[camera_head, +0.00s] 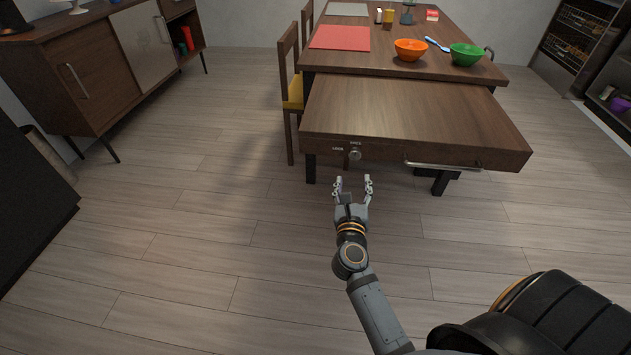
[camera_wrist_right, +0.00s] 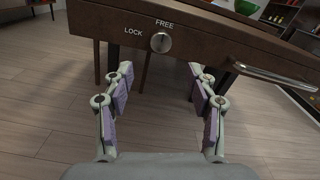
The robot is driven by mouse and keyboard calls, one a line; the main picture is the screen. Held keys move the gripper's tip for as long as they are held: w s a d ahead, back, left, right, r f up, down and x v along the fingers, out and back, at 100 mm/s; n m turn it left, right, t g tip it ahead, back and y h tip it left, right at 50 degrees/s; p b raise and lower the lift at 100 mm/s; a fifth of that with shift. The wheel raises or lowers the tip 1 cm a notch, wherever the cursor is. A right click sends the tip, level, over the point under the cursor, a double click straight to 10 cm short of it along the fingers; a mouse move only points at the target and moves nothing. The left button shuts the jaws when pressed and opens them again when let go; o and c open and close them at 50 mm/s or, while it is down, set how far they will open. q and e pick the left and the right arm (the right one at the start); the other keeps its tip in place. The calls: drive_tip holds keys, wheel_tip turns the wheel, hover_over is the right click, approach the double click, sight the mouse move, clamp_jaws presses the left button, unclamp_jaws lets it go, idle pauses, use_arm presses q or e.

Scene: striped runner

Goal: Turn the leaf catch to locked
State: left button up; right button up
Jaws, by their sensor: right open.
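The leaf catch (camera_head: 355,155) is a small round silver knob on the front edge of the wooden table leaf (camera_head: 415,110). In the right wrist view the knob (camera_wrist_right: 160,42) sits below the word FREE, with LOCK to its left. Its exact turned position is too small to tell. My right gripper (camera_head: 353,184) is open and empty, a little below and in front of the knob, not touching it. In the wrist view its two fingers (camera_wrist_right: 160,80) stand apart on either side below the knob. My left gripper is not in view.
A silver bar handle (camera_head: 443,166) is on the leaf's edge right of the catch. The table behind holds an orange bowl (camera_head: 410,49), a green bowl (camera_head: 467,54) and a red mat (camera_head: 340,37). A chair (camera_head: 292,90) stands left. The floor in front is clear.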

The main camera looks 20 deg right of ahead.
sight(355, 157)
drive_tip(key=x, duration=1)
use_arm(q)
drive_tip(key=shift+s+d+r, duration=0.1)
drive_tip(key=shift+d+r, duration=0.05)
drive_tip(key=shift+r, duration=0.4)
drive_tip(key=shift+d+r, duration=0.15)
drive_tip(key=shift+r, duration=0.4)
use_arm(e)
drive_tip(key=shift+w+d, duration=0.25)
drive_tip(key=shift+w, duration=0.05)
drive_tip(key=c, duration=1.2)
